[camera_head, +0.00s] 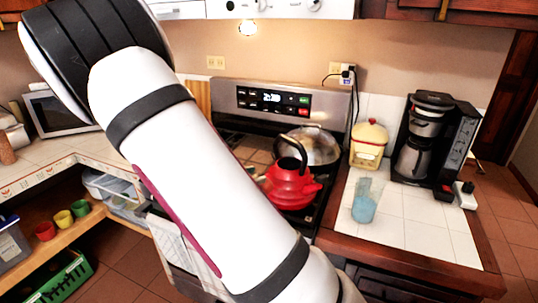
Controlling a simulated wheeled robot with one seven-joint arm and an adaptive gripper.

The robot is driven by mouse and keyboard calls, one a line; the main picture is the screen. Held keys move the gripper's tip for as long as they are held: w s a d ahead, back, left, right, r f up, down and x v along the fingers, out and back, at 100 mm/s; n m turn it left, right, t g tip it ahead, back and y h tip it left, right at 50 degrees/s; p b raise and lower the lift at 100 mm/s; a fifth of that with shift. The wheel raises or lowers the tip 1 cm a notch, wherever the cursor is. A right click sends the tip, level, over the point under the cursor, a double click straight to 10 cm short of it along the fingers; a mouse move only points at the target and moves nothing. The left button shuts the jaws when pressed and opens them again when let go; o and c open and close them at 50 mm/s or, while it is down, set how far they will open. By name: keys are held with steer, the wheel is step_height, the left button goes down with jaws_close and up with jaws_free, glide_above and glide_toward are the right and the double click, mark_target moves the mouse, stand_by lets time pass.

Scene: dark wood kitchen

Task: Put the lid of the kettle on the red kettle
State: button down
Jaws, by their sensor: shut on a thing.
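The red kettle (290,187) stands on the stove, with a black handle arching over its top and its spout pointing right. My white arm crosses the head view from the upper left to the bottom middle, in front of the stove's left part. My gripper is not in view, so what it holds cannot be seen. I cannot make out a separate kettle lid, and the kettle's top opening is too small to judge.
A silver domed pot (318,146) sits behind the kettle. On the right counter stand a cream jar with a red-trimmed lid (369,147), a blue-filled glass (364,205) and a black coffee maker (433,145). Bare white tiles (425,232) lie at the counter's front.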

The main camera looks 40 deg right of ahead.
steer(key=shift+w+d, duration=0.1)
steer(key=shift+d, duration=0.1)
steer(key=b, duration=0.4)
glide_above(278, 175)
steer(key=d, duration=0.1)
steer(key=d+b, duration=0.1)
steer(key=d, duration=0.3)
steer(key=shift+w+f+b, duration=0.2)
steer(key=shift+f+b, duration=0.05)
steer(key=shift+b, duration=0.1)
